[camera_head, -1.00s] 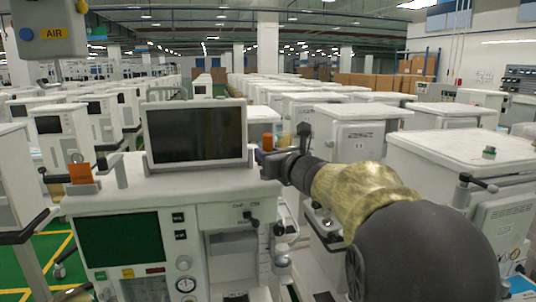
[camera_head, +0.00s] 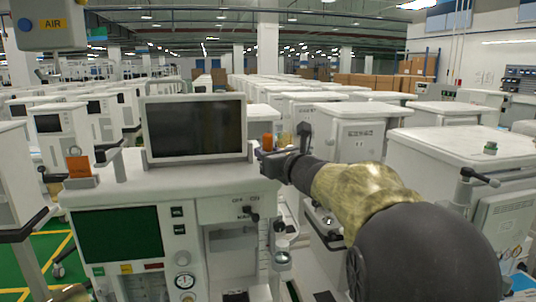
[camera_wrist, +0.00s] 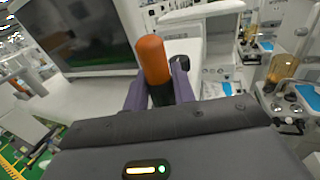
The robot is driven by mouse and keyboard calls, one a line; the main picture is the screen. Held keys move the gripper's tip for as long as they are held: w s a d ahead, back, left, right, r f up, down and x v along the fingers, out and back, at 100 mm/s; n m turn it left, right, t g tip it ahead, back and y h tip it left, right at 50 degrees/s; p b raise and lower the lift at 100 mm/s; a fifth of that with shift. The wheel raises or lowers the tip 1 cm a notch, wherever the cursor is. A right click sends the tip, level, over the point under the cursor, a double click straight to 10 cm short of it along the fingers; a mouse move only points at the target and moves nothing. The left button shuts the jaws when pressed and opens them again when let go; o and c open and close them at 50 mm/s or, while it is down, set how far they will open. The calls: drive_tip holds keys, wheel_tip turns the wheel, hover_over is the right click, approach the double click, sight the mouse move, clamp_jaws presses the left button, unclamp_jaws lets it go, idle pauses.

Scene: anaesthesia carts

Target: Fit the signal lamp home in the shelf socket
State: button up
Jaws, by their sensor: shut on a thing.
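The signal lamp, an orange cylinder with a dark lower part, stands between my gripper's fingers in the wrist view (camera_wrist: 152,58). Its orange top also shows in the head view (camera_head: 267,141), just right of the near cart's monitor. My gripper (camera_wrist: 158,92) is shut on the dark lower part; in the head view my gripper (camera_head: 268,154) is small and partly hidden by the wrist. The lamp is close to the right end of the near cart's white top shelf (camera_head: 170,186). I cannot make out the socket, nor tell whether the lamp touches the shelf.
A monitor (camera_head: 194,128) stands on the near cart, left of the lamp. An orange card (camera_head: 78,167) is in a holder at the shelf's left end. Another white cart (camera_head: 352,112) stands behind to the right. An AIR box (camera_head: 50,24) hangs at upper left.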

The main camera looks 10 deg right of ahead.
drive_tip(key=shift+f+b, duration=0.4)
drive_tip(key=o, duration=1)
drive_tip(key=shift+o, duration=0.2)
drive_tip(key=shift+s, duration=0.1)
drive_tip(key=b+v, duration=0.4)
drive_tip(key=v, duration=1.3)
drive_tip(key=shift+s, duration=0.15)
